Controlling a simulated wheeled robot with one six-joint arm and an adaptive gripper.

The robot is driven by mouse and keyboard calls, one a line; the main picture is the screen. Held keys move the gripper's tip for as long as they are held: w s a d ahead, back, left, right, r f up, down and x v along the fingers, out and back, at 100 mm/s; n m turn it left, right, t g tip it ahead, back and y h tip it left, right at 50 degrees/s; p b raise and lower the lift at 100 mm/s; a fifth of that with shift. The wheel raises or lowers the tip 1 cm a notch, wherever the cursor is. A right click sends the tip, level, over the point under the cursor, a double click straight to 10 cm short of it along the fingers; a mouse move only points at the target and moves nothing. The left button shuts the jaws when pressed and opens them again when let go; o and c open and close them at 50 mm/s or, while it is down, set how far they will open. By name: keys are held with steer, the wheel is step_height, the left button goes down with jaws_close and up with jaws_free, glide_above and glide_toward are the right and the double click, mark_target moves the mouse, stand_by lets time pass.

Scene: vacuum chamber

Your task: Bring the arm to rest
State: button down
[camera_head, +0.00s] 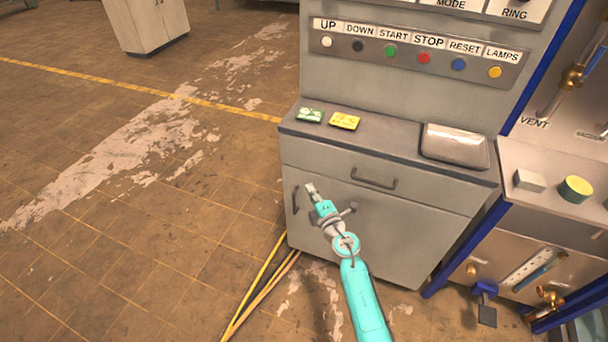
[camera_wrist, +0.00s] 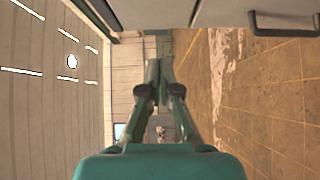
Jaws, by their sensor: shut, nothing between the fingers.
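My arm (camera_head: 362,300) is teal and reaches up from the bottom of the head view. My gripper (camera_head: 311,188) is at its end, in front of the grey cabinet (camera_head: 385,215) and below its top edge. In the wrist view the two fingers of my gripper (camera_wrist: 158,70) are together, with nothing between them. The head view does not show whether the gripper touches the cabinet front.
A green card (camera_head: 310,115), a yellow card (camera_head: 344,121) and a metal box (camera_head: 455,146) lie on the cabinet top. Labelled buttons (camera_head: 424,58) are above. Cables (camera_head: 258,290) run along the floor. The floor at left is open.

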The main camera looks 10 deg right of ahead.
steer(key=s+a+f+m, duration=0.1)
steer(key=s+f+m, duration=0.15)
steer(key=s, duration=0.85)
steer(key=s+f+m, duration=0.1)
steer(key=s+m, duration=0.3)
steer(key=s, duration=0.7)
steer(key=s+a+f+m, duration=0.1)
steer(key=s+f+m, duration=0.15)
steer(key=s, duration=0.75)
steer(key=s+d+r+m+g+h, duration=0.1)
steer(key=s+r+m, duration=0.4)
steer(key=s, duration=0.8)
steer(key=s+d+r+m+g+h, duration=0.1)
steer(key=s+r+m, duration=0.4)
steer(key=s+r, duration=0.5)
steer(key=s+g, duration=0.1)
steer(key=s, duration=0.2)
steer(key=shift+s+d+r+m+h, duration=0.15)
steer(key=shift+s+r+m+h, duration=0.15)
steer(key=shift+m+h, duration=0.1)
